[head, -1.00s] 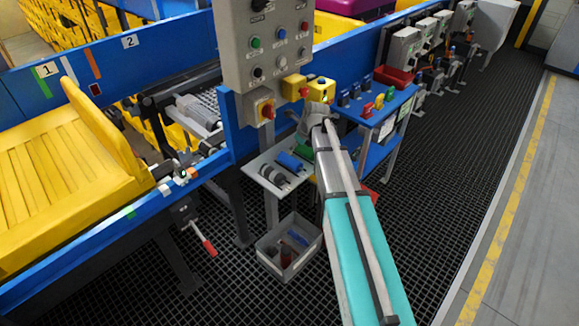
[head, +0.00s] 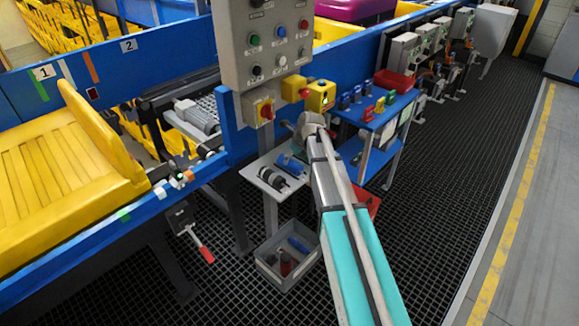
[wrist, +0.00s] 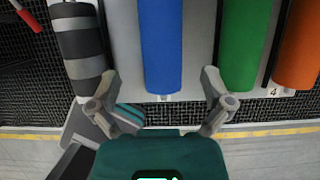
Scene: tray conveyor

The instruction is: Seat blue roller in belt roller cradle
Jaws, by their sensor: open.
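The blue roller (wrist: 160,45) lies lengthwise on a pale rack in the middle of the wrist view, with a small pale pin at its near end. It also shows on the small grey shelf in the head view (head: 290,164). My gripper (wrist: 158,74) is open and empty, with one finger on each side of the blue roller's near end. I cannot tell how far above the roller the fingers are. In the head view my arm's end hides part of the shelf. I cannot pick out the belt roller cradle with certainty.
A black-and-grey striped roller (wrist: 79,45) lies left of the blue one, a green roller (wrist: 244,45) and an orange roller (wrist: 298,50) right. Below the shelf stands a grey bin (head: 288,262) with loose parts. A control panel (head: 265,45) and blue table (head: 375,115) flank my arm.

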